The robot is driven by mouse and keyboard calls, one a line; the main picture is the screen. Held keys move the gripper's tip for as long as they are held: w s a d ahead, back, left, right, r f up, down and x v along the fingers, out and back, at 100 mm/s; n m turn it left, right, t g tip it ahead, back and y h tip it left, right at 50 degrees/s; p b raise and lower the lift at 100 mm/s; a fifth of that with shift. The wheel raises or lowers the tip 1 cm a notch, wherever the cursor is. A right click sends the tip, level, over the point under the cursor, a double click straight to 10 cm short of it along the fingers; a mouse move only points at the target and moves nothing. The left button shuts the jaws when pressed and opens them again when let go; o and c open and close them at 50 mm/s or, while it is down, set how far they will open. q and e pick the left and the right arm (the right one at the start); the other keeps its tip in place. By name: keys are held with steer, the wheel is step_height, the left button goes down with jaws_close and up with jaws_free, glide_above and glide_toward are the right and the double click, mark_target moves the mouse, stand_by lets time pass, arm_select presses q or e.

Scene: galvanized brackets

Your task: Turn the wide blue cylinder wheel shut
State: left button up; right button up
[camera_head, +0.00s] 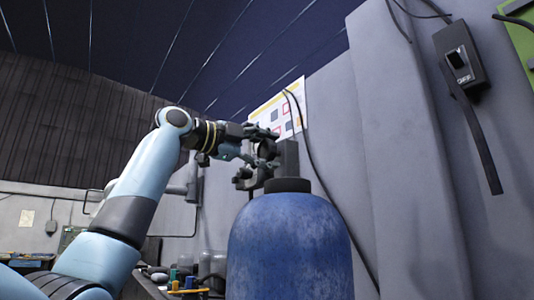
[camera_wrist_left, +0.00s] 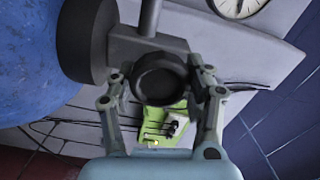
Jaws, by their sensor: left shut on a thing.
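The wide blue cylinder (camera_head: 290,245) stands upright at the lower middle of the head view. Its blue side also fills the left of the left wrist view (camera_wrist_left: 30,70). A dark grey valve sits on its black neck (camera_head: 288,185). The round black wheel (camera_head: 267,150) is on the valve's left side and faces my left wrist camera (camera_wrist_left: 160,82). My left gripper (camera_head: 262,146) has come in from the left and is shut on the wheel, one finger on each side of it. My right gripper is in neither view.
A grey wall with a poster (camera_head: 291,106) and hanging cables is behind the cylinder. A dark switch box (camera_head: 460,58) is on the wall at upper right. A bench with coloured items (camera_head: 180,280) is at lower left of the cylinder. A clock (camera_wrist_left: 240,5) shows in the wrist view.

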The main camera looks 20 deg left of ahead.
arm_select(q)
steer(key=shift+m, duration=0.4)
steer(key=o, duration=1.2)
steer(key=shift+v, duration=6)
